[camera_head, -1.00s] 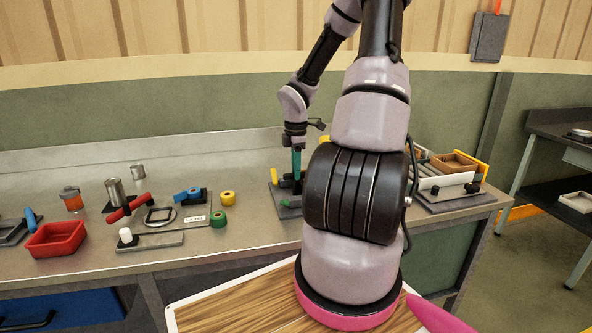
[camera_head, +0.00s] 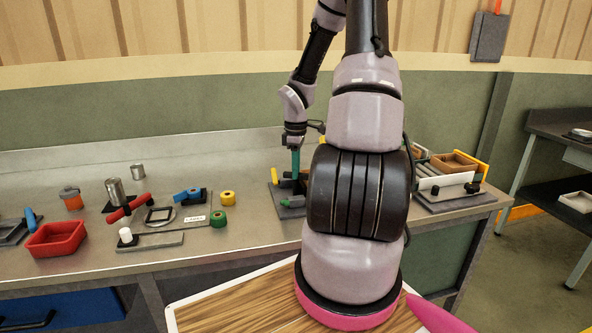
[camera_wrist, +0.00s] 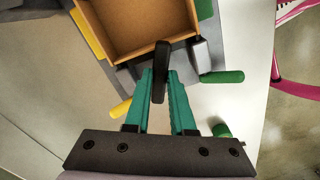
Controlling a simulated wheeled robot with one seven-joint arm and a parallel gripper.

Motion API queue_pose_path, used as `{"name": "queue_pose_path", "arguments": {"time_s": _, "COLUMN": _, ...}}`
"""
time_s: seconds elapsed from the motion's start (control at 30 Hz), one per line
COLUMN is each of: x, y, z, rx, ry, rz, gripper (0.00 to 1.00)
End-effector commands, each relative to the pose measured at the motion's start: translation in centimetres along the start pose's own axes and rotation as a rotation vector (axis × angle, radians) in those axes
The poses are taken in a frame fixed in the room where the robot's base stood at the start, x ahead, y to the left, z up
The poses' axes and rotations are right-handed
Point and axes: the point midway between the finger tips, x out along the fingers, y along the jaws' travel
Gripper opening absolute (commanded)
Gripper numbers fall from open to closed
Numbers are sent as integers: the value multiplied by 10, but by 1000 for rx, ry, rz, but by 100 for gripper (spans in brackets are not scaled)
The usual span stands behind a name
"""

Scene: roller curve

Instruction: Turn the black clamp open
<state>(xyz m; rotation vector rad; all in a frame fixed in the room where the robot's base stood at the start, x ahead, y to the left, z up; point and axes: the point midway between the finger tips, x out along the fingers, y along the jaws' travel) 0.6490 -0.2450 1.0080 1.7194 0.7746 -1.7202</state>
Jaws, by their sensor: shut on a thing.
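The black clamp (camera_wrist: 162,56) shows in the wrist view as a dark upright bar at the near edge of an open brown box. My gripper (camera_wrist: 160,80) has teal fingers, one on each side of the bar, and is shut on it. In the head view my gripper (camera_head: 295,163) points down at a grey fixture (camera_head: 290,210) on the bench. The clamp itself is hard to make out there, and my arm hides the fixture's right part.
A wooden tray (camera_head: 455,164) stands right.

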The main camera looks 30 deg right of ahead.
Motion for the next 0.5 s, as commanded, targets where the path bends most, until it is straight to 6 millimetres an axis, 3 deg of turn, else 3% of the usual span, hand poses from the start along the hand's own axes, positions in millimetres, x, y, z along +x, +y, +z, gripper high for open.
{"name": "queue_pose_path", "arguments": {"time_s": 0.5, "x": -1, "y": 1, "z": -1, "rx": 490, "ry": 1, "rz": 3, "gripper": 0}}
